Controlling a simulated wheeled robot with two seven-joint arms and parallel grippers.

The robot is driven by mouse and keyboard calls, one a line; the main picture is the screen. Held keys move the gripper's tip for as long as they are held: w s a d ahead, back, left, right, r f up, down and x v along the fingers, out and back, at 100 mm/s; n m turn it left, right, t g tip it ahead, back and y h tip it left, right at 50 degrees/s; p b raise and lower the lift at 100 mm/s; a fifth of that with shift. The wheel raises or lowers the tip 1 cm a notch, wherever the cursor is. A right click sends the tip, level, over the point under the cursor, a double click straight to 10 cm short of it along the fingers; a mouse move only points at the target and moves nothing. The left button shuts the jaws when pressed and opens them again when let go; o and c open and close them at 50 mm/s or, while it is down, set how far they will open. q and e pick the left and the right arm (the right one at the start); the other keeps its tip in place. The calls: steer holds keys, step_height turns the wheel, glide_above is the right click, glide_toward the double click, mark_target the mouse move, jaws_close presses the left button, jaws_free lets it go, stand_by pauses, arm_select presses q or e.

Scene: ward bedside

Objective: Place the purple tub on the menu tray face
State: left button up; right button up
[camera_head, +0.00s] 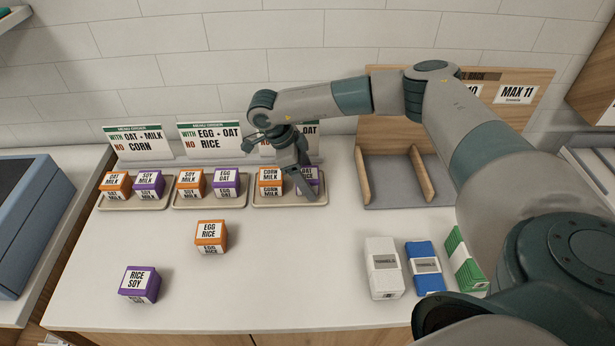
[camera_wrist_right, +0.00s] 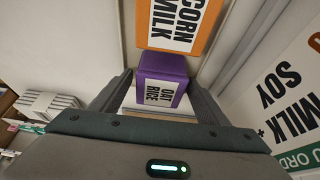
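A purple tub (camera_wrist_right: 163,82) labelled OAT RICE is between the two fingers of my right gripper (camera_wrist_right: 160,88) in the right wrist view. In the head view this tub (camera_head: 315,176) is mostly behind the fingers, at the right end of the third menu tray (camera_head: 290,199). My right gripper (camera_head: 307,186) reaches down over that end. The fingertips are close to the tub's sides; I cannot tell whether they press on it. An orange CORN MILK tub (camera_head: 270,181) stands beside it, also in the wrist view (camera_wrist_right: 178,22). My left gripper is not in view.
Two more trays to the left each hold an orange and a purple tub. Menu cards stand behind. An orange EGG RICE tub (camera_head: 211,236) and a purple RICE SOY tub (camera_head: 140,284) stand loose in front. White (camera_head: 383,268), blue (camera_head: 425,267) and green (camera_head: 464,259) cartons stand right. The front middle is clear.

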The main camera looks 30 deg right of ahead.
steer(key=shift+r, duration=0.2)
steer(key=shift+w+r, duration=0.1)
steer(key=b+v, duration=0.5)
steer(key=v, duration=0.6)
steer(key=shift+r, duration=0.4)
steer(key=shift+a+f, duration=0.1)
steer(key=shift+a, duration=0.05)
